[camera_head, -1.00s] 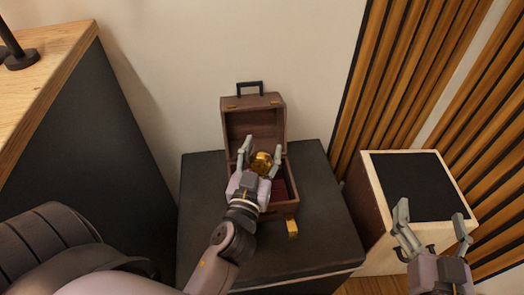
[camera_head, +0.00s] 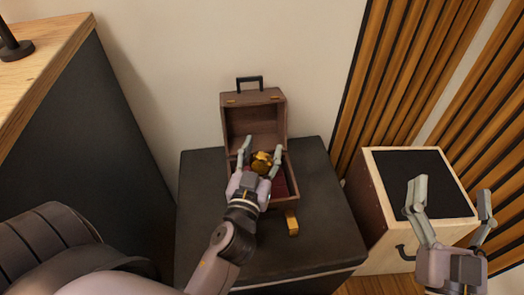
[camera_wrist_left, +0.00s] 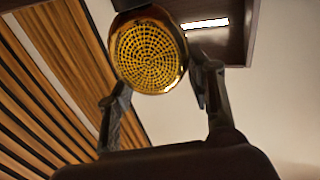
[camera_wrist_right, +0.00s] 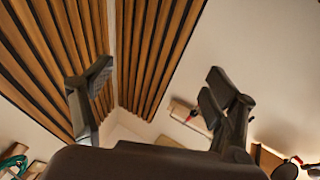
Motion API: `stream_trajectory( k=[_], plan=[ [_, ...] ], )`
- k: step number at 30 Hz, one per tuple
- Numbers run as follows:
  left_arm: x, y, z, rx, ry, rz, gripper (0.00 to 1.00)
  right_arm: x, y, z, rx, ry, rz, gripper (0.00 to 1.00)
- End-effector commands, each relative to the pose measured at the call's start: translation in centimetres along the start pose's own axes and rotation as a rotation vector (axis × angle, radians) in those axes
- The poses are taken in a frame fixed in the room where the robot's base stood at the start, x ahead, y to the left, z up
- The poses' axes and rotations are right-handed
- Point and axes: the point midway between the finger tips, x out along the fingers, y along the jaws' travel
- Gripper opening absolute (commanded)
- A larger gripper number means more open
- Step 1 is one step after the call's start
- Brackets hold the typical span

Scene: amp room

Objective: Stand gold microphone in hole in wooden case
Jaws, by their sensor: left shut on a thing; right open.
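The wooden case (camera_head: 253,119) stands open on a black box, its lid raised at the back and a dark red inside partly showing. My left gripper (camera_head: 261,153) is shut on the gold microphone (camera_head: 263,162) and holds it over the case opening. In the left wrist view the microphone's round mesh head (camera_wrist_left: 149,57) shows between the fingers, with its lower part hidden. The hole is hidden behind the gripper and microphone, so I cannot tell whether the microphone touches the case. My right gripper (camera_head: 452,190) is open and empty at the right.
A small gold piece (camera_head: 291,223) is at the case's front right. A pale wooden cabinet with a black top (camera_head: 405,170) stands at right, below slatted wall panels (camera_head: 420,70). A wood-topped dark unit (camera_head: 60,120) stands at left.

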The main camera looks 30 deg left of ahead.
Motion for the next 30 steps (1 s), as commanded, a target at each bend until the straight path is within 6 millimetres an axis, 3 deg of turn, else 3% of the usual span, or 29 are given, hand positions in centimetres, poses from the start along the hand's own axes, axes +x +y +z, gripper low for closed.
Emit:
stream_trajectory(
  k=[30],
  plan=[
    [0.0,0.0,1.5,-0.001,0.002,0.000,0.05,-1.3,-0.8,-6.4,0.015,0.368,-0.016,0.80]
  ],
)
